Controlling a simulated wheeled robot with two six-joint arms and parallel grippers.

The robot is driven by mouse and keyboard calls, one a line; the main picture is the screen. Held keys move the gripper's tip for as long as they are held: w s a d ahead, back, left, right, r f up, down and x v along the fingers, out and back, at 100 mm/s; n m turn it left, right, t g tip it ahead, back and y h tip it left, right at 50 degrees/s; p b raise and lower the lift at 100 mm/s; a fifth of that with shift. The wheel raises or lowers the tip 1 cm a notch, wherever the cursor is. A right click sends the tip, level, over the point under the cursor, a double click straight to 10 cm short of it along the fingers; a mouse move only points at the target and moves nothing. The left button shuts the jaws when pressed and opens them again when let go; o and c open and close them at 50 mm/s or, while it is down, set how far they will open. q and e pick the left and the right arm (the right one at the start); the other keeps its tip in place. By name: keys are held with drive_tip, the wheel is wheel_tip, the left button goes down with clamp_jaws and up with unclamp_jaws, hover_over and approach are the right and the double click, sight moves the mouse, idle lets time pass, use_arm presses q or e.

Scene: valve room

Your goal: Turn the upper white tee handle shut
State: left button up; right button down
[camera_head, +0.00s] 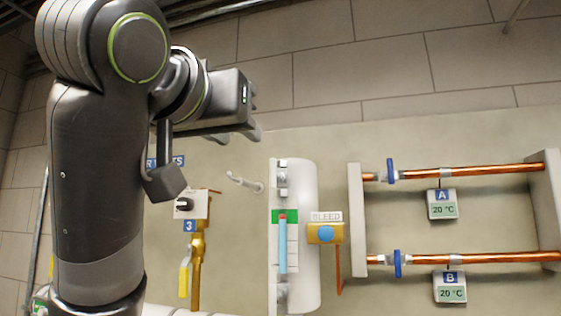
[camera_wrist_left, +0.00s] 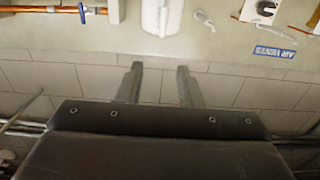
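One white tee handle (camera_head: 243,183) shows on the wall, left of the white vertical cylinder. Its bar lies slanted, with a short stem at its right end. It also shows upside down at the top of the left wrist view (camera_wrist_left: 204,19). A second tee handle cannot be made out. My left gripper (camera_head: 252,131) is above the handle in the head view and apart from it. In the left wrist view its two fingers (camera_wrist_left: 158,78) stand wide apart with nothing between them. My right gripper is not in view.
The AIR VENTS sign (camera_wrist_left: 275,52) is partly hidden by my left arm in the head view. A black-knob switch box (camera_head: 190,205) and brass valve (camera_head: 197,250) are left of the handle. The white cylinder (camera_head: 304,190) and BLEED box (camera_head: 326,233) are right. Copper pipes (camera_head: 470,172) are further right.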

sight(272, 161)
use_arm(q)
drive_tip(key=p+x, duration=0.4)
drive_tip(key=x, duration=0.4)
drive_tip(key=p+x, duration=0.5)
drive_tip(key=x, duration=0.3)
drive_tip(key=shift+w+a, duration=0.15)
drive_tip(key=shift+a, duration=0.1)
drive_tip(key=shift+w+d+f+p, duration=0.1)
drive_tip(key=shift+w+d+p, duration=0.2)
drive_tip(key=shift+w, duration=0.3)
clamp_jaws()
